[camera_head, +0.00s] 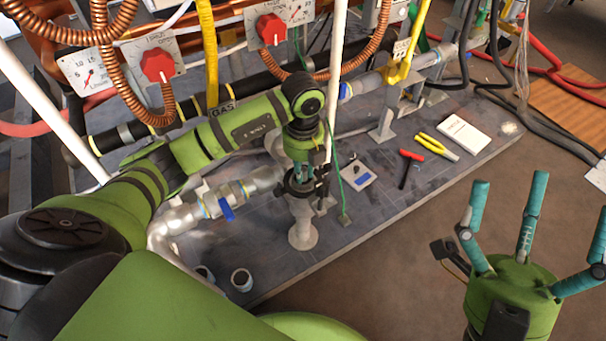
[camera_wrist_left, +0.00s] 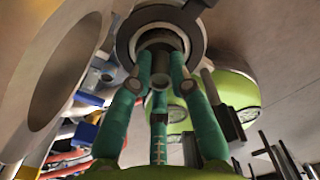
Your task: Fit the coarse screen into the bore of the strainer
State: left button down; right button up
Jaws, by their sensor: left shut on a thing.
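My left gripper (camera_head: 301,178) points down over the upright grey strainer (camera_head: 302,232) on the grey board. In the left wrist view its teal fingers (camera_wrist_left: 160,76) close together on a small grey end, apparently the coarse screen (camera_wrist_left: 160,84), most of which is hidden. The fingers are in front of a round dark bore with a grey ring (camera_wrist_left: 195,28). I cannot tell how far the screen is inside the bore. In the head view the fingers and arm hide the screen. My right gripper (camera_head: 527,225) is open and empty, its teal fingers spread, beyond the board's right edge.
A silver pipe with a blue valve handle (camera_head: 226,210) runs left of the strainer. A red-handled tool (camera_head: 409,156), yellow pliers (camera_head: 436,146) and a white booklet (camera_head: 464,134) lie to the right. Two short cups (camera_head: 241,280) stand at the front left. Coiled hoses hang behind.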

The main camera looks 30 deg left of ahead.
pick_arm(q)
jog(key=shift+f, duration=0.75)
jog(key=shift+f, duration=0.2)
jog(key=c, duration=1.1)
grip_release()
jog(key=shift+c, duration=0.2)
jog(key=shift+r, duration=0.1)
